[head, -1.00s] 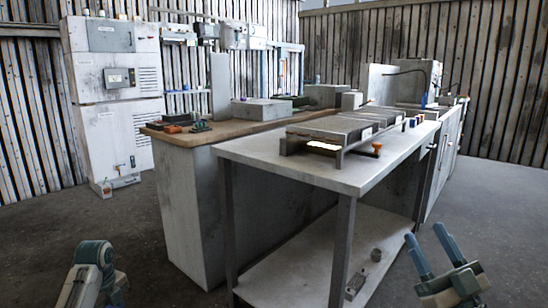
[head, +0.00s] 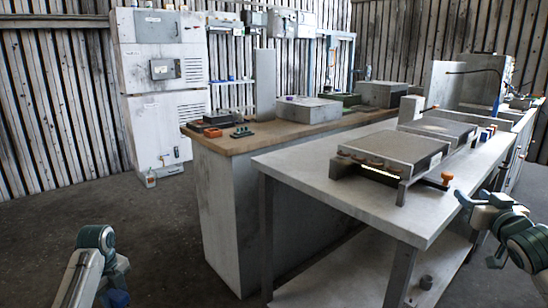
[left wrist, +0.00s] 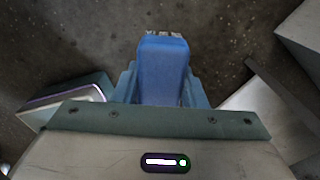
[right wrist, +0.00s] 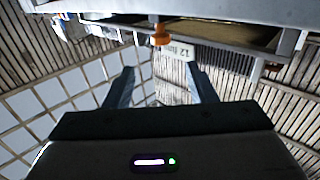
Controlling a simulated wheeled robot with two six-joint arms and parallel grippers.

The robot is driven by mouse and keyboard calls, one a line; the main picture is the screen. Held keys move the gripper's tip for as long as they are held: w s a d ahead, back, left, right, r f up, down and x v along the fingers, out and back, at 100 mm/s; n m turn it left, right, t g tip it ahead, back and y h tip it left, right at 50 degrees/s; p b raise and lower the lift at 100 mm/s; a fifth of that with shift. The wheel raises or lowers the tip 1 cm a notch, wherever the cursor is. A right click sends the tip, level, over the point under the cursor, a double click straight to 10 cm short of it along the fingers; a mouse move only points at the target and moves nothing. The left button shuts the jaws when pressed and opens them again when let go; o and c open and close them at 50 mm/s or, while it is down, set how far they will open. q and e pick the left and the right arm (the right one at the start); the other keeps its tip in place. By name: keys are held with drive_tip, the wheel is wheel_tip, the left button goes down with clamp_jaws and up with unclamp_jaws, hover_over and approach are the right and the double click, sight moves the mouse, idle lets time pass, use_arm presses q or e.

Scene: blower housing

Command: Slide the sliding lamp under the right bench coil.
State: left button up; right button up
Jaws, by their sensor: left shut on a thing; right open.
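A low metal rack on the grey bench (head: 300,165) carries flat bench coils: a near one (head: 395,150) and another (head: 440,128) behind it to the right. A bright strip (head: 380,176), apparently the sliding lamp, glows under the near one's front edge. An orange knob (head: 447,177) stands at the rack's right front end; it also shows in the right wrist view (right wrist: 160,35). My right gripper (head: 466,202) is open and empty, apart from the knob, with its fingers (right wrist: 162,82) pointing towards it. My left gripper (left wrist: 162,90) is shut on a blue block (left wrist: 163,65), low at the left.
A wooden-topped counter (head: 235,143) with small tools and grey boxes stands behind the bench. A grey cabinet (head: 160,90) stands at the back left. The bench's lower shelf (head: 330,285) holds a small dark part (head: 426,282). The left floor is clear.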

sight(451, 177)
drive_tip(key=w, duration=1.1)
drive_tip(key=shift+d, duration=0.35)
clamp_jaws()
drive_tip(key=shift+d, duration=0.1)
